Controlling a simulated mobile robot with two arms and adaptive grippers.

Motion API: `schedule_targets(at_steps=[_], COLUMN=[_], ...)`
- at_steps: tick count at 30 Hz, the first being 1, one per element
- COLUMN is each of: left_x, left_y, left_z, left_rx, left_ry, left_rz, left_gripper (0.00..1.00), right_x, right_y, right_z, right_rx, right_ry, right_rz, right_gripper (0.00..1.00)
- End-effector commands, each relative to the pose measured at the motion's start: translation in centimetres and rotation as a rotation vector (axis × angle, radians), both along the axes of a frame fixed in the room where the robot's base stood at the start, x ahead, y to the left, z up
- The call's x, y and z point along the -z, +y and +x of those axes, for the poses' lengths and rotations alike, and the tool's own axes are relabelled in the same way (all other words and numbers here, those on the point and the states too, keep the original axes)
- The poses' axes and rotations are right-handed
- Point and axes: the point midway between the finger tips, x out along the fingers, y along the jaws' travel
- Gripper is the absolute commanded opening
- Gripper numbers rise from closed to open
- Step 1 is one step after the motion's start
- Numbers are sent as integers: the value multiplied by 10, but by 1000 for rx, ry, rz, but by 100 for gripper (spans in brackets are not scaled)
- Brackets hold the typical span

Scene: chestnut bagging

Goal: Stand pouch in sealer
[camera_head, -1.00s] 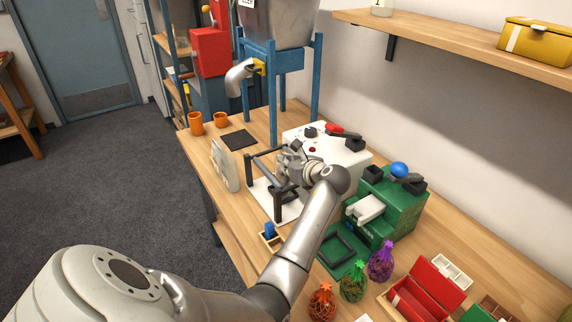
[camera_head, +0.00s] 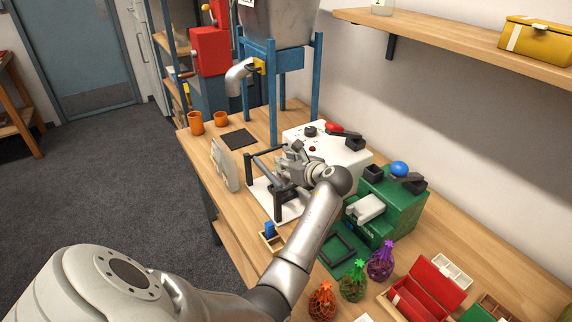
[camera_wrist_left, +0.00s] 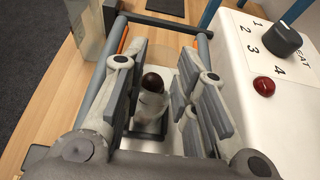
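The sealer is a white box (camera_head: 345,158) with a dark knob, red button and numbered dial. A white base with a dark bar frame (camera_head: 262,165) stands at its front. My left gripper (camera_head: 285,163) is over this frame. In the left wrist view, my left gripper (camera_wrist_left: 158,85) is open, with its fingers spread on either side of a small pale pouch (camera_wrist_left: 150,103). A dark brown round thing shows at the pouch's top. The pouch appears upright within the frame, with gaps to the fingers; its base is partly hidden. My right gripper is not in view.
A pale upright panel (camera_head: 225,165) stands left of the frame. A green machine (camera_head: 392,205) is on the right, with several coloured net bags (camera_head: 381,260) and a red open box (camera_head: 428,290) in front. Orange cups (camera_head: 196,123) and a dark mat (camera_head: 239,138) lie behind.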

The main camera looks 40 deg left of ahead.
Motion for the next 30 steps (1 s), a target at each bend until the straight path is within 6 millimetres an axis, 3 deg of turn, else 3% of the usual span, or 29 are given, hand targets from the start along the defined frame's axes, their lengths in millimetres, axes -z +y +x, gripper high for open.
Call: schedule_targets(at_steps=[9,15,21,30], left_x=[-24,-37,-42,-43], left_y=[-60,-89,-100,-101], left_z=[-16,-25,-29,-29], left_rx=[4,2,1,1], left_ry=[-2,0,1,1], left_rz=[-3,-2,-2,-1], left_gripper=[27,27,27,27], right_x=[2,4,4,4], right_y=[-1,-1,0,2], right_z=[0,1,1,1], right_rx=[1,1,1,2], right_ry=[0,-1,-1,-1], right_rz=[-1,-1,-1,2], right_gripper=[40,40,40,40])
